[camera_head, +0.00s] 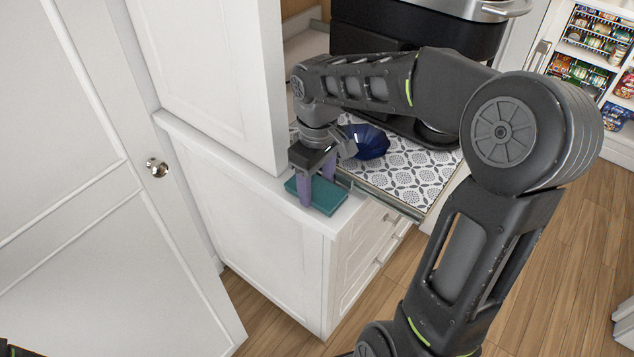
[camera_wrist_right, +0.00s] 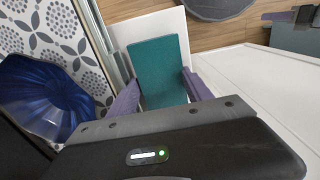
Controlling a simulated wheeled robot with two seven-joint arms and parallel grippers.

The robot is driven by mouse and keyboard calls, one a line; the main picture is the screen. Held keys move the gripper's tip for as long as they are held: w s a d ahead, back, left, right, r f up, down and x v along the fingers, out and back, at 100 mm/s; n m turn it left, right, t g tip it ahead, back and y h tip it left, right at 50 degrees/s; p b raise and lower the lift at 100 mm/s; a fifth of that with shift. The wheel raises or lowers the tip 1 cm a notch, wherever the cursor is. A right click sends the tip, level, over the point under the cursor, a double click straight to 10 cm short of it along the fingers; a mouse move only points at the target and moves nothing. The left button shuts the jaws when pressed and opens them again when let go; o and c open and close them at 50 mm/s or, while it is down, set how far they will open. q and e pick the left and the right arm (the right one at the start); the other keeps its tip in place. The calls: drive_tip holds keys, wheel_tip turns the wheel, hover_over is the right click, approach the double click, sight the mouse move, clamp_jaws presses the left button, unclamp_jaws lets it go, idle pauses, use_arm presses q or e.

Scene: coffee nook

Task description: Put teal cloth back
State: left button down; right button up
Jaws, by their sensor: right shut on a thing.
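The teal cloth (camera_head: 328,196) is a flat folded rectangle at the white counter's front left corner, beside the patterned mat. My right gripper (camera_head: 318,190) reaches down over it, its purple fingers on either side. In the right wrist view the cloth (camera_wrist_right: 160,68) extends out from between the two fingers (camera_wrist_right: 160,98), and the gripper is shut on it. The cloth looks to be at or just above the counter top; I cannot tell if it touches. My left gripper is not in view.
A blue glass bowl (camera_head: 367,141) stands on the patterned mat (camera_head: 412,171) close behind my right gripper; it also shows in the wrist view (camera_wrist_right: 42,98). A black coffee machine (camera_head: 372,38) stands behind. A white cabinet (camera_head: 215,70) rises close at the left.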

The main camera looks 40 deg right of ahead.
sight(317, 187)
drive_tip(key=shift+f, duration=0.2)
drive_tip(key=o, duration=1)
drive_tip(key=shift+o, duration=0.2)
drive_tip(key=shift+r, duration=0.15)
wheel_tip(317, 187, up, 8)
wheel_tip(317, 187, up, 4)
drive_tip(key=shift+r+p, duration=0.1)
drive_tip(key=shift+p, duration=0.75)
